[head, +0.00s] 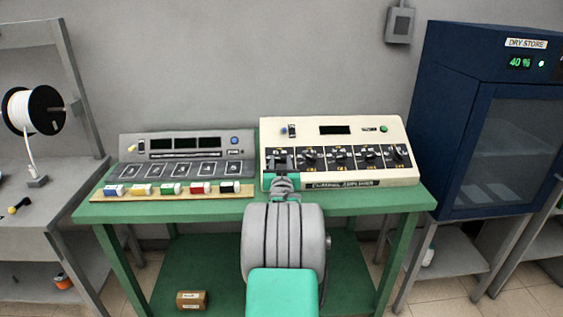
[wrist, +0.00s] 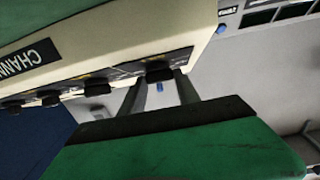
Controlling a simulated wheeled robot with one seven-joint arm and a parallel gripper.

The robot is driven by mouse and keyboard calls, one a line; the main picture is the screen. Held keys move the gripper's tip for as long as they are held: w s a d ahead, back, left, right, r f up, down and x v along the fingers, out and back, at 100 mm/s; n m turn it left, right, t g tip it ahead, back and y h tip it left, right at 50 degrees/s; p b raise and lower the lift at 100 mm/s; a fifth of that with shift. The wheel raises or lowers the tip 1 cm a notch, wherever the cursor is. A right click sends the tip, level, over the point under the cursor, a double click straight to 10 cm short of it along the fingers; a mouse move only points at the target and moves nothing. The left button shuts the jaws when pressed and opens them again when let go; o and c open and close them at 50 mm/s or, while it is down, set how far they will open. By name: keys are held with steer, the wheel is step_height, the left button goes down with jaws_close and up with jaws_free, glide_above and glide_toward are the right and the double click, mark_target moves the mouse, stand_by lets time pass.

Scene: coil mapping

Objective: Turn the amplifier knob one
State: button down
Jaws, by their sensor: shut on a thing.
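The channel amplifier (head: 340,183) is a cream sloped box on the right half of the green table, with a row of black knobs on dark panels. My gripper (head: 281,160) is at the leftmost knob and mostly hides it in the head view. In the wrist view the two fingers of my gripper (wrist: 161,78) reach to the end knob (wrist: 160,73) of the row, one on either side, and are shut on it. The pointer of this knob cannot be made out. The other knobs, such as the second one (head: 310,156), are free.
A grey console (head: 187,141) stands left of the amplifier, with several coloured spools (head: 170,188) on a wooden strip in front. The green table (head: 395,198) holds both. A dark blue dry-store cabinet (head: 440,120) is close on the right. A white wire reel (head: 30,108) is at left.

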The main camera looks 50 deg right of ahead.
steer(key=shift+w+a+f+m+g+h+b, duration=0.15)
steer(key=shift+m+g+h+b, duration=0.1)
steer(key=shift+m+g+b, duration=0.2)
steer(key=shift+w+a+f+m+g+h+b, duration=0.15)
steer(key=shift+m+g+h+b, duration=0.15)
steer(key=shift+m+b, duration=0.2)
steer(key=m+g+h+b, duration=0.1)
steer(key=m+g+b, duration=0.1)
steer(key=shift+w+b, duration=0.1)
steer(key=shift+b, duration=0.3)
steer(key=shift+m+g+b, duration=0.75)
steer(key=shift+m+b, duration=0.2)
steer(key=shift+b, duration=0.2)
steer(key=shift+r+m+g+h+b, duration=0.25)
steer(key=shift+m+g+b, duration=0.35)
steer(key=shift+g+b, duration=0.15)
steer(key=shift+r, duration=0.1)
steer(key=c, duration=0.9)
jaws_free()
